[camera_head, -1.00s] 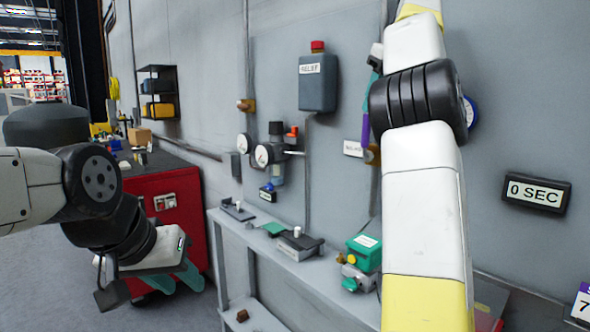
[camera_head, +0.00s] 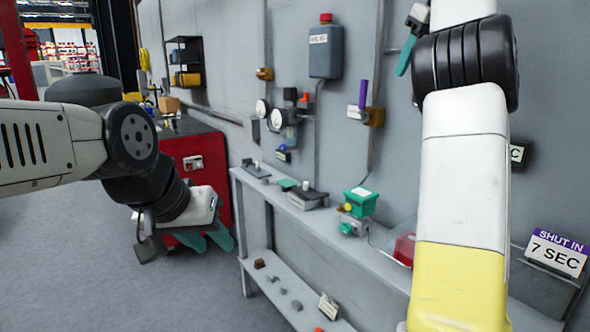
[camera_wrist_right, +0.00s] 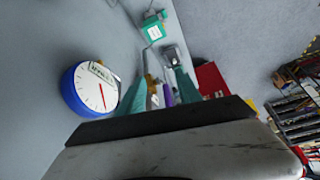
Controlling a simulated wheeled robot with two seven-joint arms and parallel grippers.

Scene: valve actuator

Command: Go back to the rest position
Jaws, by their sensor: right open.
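My right gripper (camera_wrist_right: 157,82) is open and empty, with its teal fingers apart in the wrist view. In the head view only part of it shows at the top, left of my right arm's black joint. The purple-handled valve (camera_head: 363,95) on the wall is below and left of it, clear of the fingers. In the wrist view the purple handle (camera_wrist_right: 168,96) shows beyond and between the fingers. My left gripper (camera_head: 205,240) hangs at the left, its teal fingers apart and empty, in front of the red cabinet (camera_head: 200,160).
A grey wall shelf (camera_head: 300,215) carries a green-topped actuator box (camera_head: 360,200) and small parts. A grey tank (camera_head: 325,50) and gauges are on the wall. A "7 SEC" sign (camera_head: 557,255) stands at right. A blue-rimmed dial (camera_wrist_right: 90,90) shows in the wrist view. The floor at left is clear.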

